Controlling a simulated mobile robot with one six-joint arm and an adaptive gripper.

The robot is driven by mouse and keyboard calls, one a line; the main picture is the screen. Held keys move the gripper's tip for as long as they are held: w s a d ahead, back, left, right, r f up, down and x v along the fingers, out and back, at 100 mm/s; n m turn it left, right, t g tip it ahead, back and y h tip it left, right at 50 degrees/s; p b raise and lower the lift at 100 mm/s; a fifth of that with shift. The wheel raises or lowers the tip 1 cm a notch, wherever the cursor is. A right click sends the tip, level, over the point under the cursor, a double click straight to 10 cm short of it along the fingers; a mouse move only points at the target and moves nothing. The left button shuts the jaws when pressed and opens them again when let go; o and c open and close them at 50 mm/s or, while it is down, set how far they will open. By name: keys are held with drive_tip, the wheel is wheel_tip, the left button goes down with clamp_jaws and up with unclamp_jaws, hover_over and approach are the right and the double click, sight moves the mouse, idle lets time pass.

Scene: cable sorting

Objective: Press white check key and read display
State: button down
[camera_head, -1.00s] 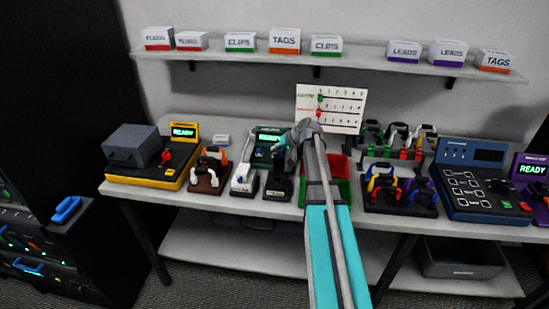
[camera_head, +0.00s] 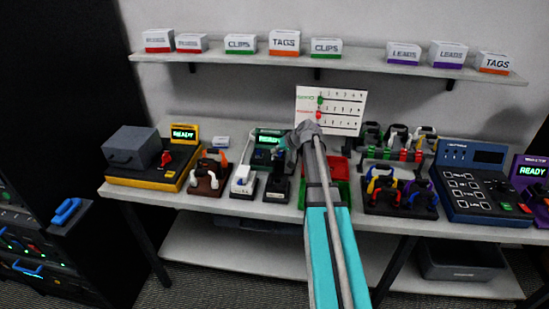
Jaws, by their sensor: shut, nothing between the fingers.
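A device with a lit green display (camera_head: 270,138) stands at the back of the bench, left of my arm. Its display text is small and blurred and looks like READY. I cannot tell whether the fingertips touch anything. A white-handled tool (camera_head: 243,180) and a dark tool (camera_head: 277,186) stand in front of the device.
A yellow machine (camera_head: 150,178) reading READY stands left. Red and green bins (camera_head: 341,190) are partly behind my arm. A blue keypad console (camera_head: 490,207) with a dark display and a purple READY device (camera_head: 533,170) stand right. A shelf (camera_head: 350,63) with labelled boxes runs above.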

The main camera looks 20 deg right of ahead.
drive_tip(key=shift+f, duration=0.1)
idle(0.3)
drive_tip(key=shift+s+f+b, duration=0.1)
drive_tip(key=shift+f+b, duration=0.2)
drive_tip(key=shift+b, duration=0.1)
drive_tip(key=shift+f+b, duration=0.4)
idle(0.9)
drive_tip(key=shift+r, duration=0.2)
drive_tip(key=shift+r+p, duration=0.65)
drive_tip(key=shift+p, duration=0.2)
drive_tip(key=shift+r+p, duration=2.5)
